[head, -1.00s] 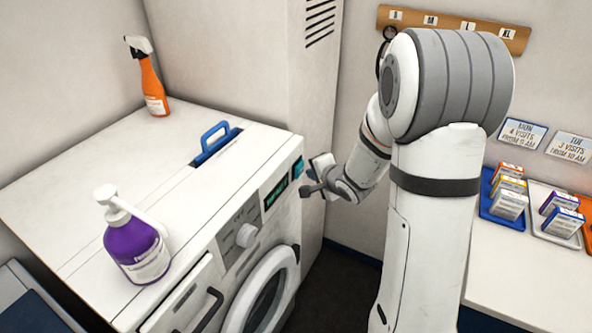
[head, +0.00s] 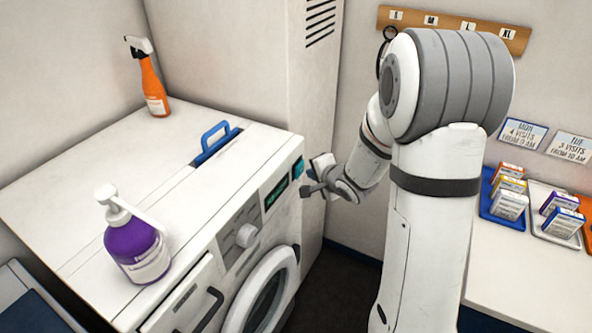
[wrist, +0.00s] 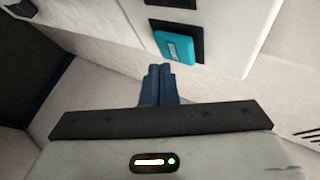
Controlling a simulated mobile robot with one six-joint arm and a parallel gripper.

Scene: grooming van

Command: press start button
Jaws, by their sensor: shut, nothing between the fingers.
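The start button is a teal rectangular key (head: 298,168) at the right end of the washing machine's (head: 215,225) front panel, beside a dark display (head: 276,193). In the wrist view the teal button (wrist: 174,47) stands out from the panel, with pale markings on it. My gripper (head: 306,190) is at the machine's front right corner, close to the button. In the wrist view its blue fingertips (wrist: 158,72) are together and empty, just below the button in the picture. A small gap shows between fingertips and button there.
A purple pump bottle (head: 136,244) and an orange spray bottle (head: 150,82) stand on the machine top. A blue handle (head: 214,140) rises from it. A tall white cabinet (head: 285,60) stands behind; trays of boxes (head: 505,212) lie on the right counter.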

